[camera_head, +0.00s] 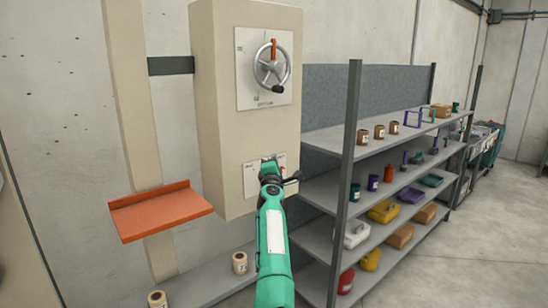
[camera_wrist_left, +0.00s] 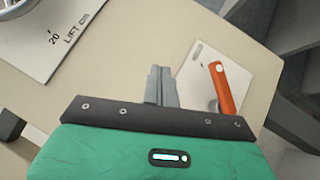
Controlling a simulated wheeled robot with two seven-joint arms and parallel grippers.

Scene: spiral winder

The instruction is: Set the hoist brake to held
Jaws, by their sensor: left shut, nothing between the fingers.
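The hoist brake is an orange lever (camera_wrist_left: 221,90) on a small pale plate (camera_wrist_left: 202,62) in the left wrist view. In the head view this lower plate (camera_head: 251,180) sits low on the beige box, and my arm hides the lever. The plate's lettering is too small to read. My left gripper (camera_head: 270,163) is in front of the plate. In the left wrist view its grey fingers (camera_wrist_left: 160,85) are together and empty, just left of the lever with a visible gap. My right gripper is in neither view.
A spoked handwheel (camera_head: 271,69) is on the upper plate of the beige box (camera_head: 222,120). An orange tray (camera_head: 160,211) juts out at the left. Shelves (camera_head: 400,140) with containers stand at the right. Open floor (camera_head: 470,240) lies beyond.

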